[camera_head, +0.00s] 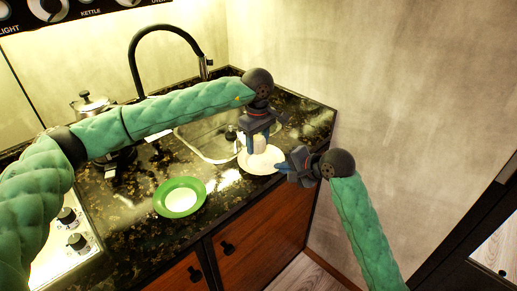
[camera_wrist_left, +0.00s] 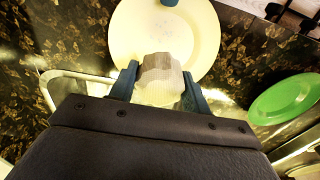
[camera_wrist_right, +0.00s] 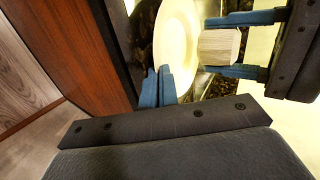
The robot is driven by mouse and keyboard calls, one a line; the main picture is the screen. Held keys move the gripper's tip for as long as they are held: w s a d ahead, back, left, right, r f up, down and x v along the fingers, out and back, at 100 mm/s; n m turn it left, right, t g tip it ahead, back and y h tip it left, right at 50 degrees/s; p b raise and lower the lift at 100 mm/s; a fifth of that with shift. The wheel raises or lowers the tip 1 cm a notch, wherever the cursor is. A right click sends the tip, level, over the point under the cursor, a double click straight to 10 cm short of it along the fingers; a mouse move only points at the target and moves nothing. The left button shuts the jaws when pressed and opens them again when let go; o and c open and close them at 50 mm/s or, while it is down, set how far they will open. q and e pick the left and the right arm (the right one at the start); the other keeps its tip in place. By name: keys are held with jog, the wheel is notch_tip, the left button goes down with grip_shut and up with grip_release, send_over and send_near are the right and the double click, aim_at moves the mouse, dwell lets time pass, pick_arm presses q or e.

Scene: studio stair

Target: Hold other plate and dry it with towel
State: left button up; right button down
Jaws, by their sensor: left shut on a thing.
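A cream-white plate (camera_head: 262,160) is at the counter's front right, beside the sink. It fills the upper middle of the left wrist view (camera_wrist_left: 130,35) and stands edge-on in the right wrist view (camera_wrist_right: 176,45). My left gripper (camera_head: 258,140) is over the plate, shut on a pale, block-like folded towel (camera_wrist_left: 160,75). The towel also shows between the left fingers in the right wrist view (camera_wrist_right: 219,46). My right gripper (camera_wrist_right: 157,88) is at the plate's rim, its fingers close together with the rim between them. Whether the plate touches the counter is hard to tell.
A green plate with a pale centre (camera_head: 180,197) lies on the dark speckled counter, left of the white plate. The sink (camera_head: 207,140) with a black curved faucet (camera_head: 133,62) is behind. A pot (camera_head: 92,103) and stove knobs (camera_head: 76,241) are left. A wall is at right.

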aim_at(257, 138)
pick_arm(q)
jog(key=shift+r, duration=2.2)
jog(key=shift+f, duration=0.1)
